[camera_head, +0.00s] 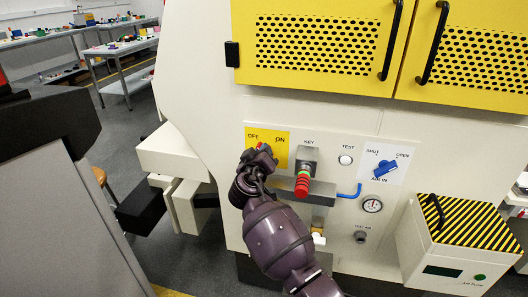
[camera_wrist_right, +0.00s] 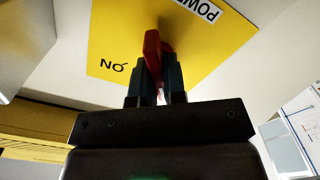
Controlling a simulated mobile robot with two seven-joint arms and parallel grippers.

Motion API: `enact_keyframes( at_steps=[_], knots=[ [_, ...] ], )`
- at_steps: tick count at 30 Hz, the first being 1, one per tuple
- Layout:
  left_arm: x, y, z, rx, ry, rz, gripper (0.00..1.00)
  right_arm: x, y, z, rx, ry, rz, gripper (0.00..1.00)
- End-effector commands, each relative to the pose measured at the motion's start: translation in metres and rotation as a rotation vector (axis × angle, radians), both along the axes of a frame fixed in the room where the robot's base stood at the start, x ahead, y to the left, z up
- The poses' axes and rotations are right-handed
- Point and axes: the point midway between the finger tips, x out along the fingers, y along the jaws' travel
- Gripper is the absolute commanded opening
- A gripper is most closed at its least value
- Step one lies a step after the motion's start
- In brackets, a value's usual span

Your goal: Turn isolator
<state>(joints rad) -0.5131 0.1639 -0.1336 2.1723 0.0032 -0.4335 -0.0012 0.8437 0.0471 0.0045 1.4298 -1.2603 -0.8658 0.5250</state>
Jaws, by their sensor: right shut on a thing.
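The isolator's red handle (camera_head: 261,146) sits on a yellow plate (camera_head: 281,156) marked OFF on the left and ON on the right, on the machine's pale front. My right gripper (camera_head: 259,157) covers most of it in the head view. In the right wrist view the red handle (camera_wrist_right: 152,48) stands between the two dark fingers of my right gripper (camera_wrist_right: 154,88), which are shut on it. Behind it is the yellow plate (camera_wrist_right: 110,35) with an ON label. The gripper hides which label the handle points to. My left gripper is not in view.
Right of the plate are a key unit with a red and green key tag (camera_head: 303,184), a white TEST button (camera_head: 345,160) and a blue SHUT/OPEN valve lever (camera_head: 384,168). A gauge (camera_head: 372,205) sits lower. A striped-lid box (camera_head: 447,220) juts out at the right.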

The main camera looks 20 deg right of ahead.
Motion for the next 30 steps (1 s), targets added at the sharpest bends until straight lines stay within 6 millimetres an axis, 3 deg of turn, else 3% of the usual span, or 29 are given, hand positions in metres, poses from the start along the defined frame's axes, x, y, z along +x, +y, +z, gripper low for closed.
enact_keyframes(
  at_steps=[9,26,27,30],
  knots=[
    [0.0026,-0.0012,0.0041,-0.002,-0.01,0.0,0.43,-0.0003,0.0003,-0.0021,-0.1,0.071,-0.001,0.0],
    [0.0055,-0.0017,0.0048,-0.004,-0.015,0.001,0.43,-0.0002,0.0004,-0.0034,-0.121,0.087,-0.002,0.0],
    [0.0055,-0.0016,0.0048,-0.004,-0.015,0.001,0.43,-0.0003,0.0003,-0.0035,-0.121,0.087,-0.001,0.18],
    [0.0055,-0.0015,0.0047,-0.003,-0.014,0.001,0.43,-0.0001,0.0004,-0.003,-0.121,0.085,-0.001,0.33]
  ],
)
